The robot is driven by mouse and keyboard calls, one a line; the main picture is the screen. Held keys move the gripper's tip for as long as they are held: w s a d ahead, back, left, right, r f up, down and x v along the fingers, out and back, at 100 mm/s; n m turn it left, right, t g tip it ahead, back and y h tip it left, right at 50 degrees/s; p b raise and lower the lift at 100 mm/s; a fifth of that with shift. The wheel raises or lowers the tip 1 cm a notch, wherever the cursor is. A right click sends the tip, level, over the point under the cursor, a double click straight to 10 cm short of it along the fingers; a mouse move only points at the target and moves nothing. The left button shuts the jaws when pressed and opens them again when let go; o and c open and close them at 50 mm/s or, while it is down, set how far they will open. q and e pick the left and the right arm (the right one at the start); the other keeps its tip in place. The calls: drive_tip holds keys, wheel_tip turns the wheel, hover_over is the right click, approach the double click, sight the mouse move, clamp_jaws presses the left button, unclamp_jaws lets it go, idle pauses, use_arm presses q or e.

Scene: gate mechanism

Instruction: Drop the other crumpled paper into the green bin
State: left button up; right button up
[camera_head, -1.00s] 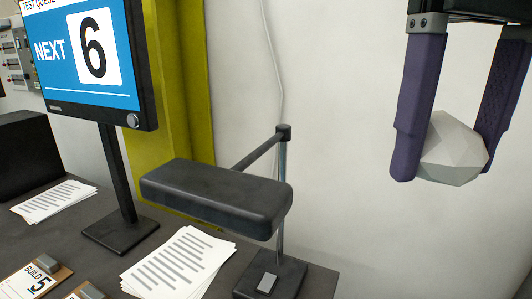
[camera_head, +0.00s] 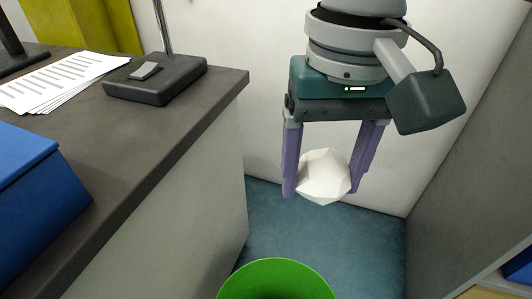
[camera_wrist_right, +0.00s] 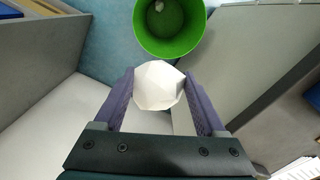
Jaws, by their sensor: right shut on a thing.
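My right gripper (camera_head: 327,178) is shut on a white crumpled paper (camera_head: 325,178), holding it in the air between its purple fingers. The paper also shows in the right wrist view (camera_wrist_right: 158,86). The green bin (camera_head: 277,268) stands on the floor at the bottom of the head view, cut off by the frame edge. In the right wrist view the bin (camera_wrist_right: 150,42) lies beyond the fingertips, with a small pale piece at its bottom. The held paper is outside the bin. My left gripper is not in view.
A dark-topped desk (camera_head: 175,125) is on the left, with a paper stack (camera_head: 62,80), a black stand base (camera_head: 155,80) and a blue box (camera_head: 35,200). A grey panel (camera_head: 470,170) stands on the right. Blue floor shows between them.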

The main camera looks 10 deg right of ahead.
drive_tip(key=s+a+f+b, duration=0.1)
drive_tip(key=s+f+b, duration=0.1)
drive_tip(key=f+b, duration=1)
drive_tip(key=s+a+f+b, duration=0.1)
drive_tip(key=a+f+b, duration=0.1)
drive_tip(key=f+b, duration=1.1)
wheel_tip(320, 180, down, 10)
drive_tip(key=shift+s+f, duration=0.1)
drive_tip(key=shift+s, duration=0.3)
drive_tip(key=o, duration=1.2)
drive_tip(key=shift+o, duration=0.2)
wheel_tip(320, 180, up, 10)
drive_tip(key=p, duration=0.7)
drive_tip(key=shift+p, duration=0.3)
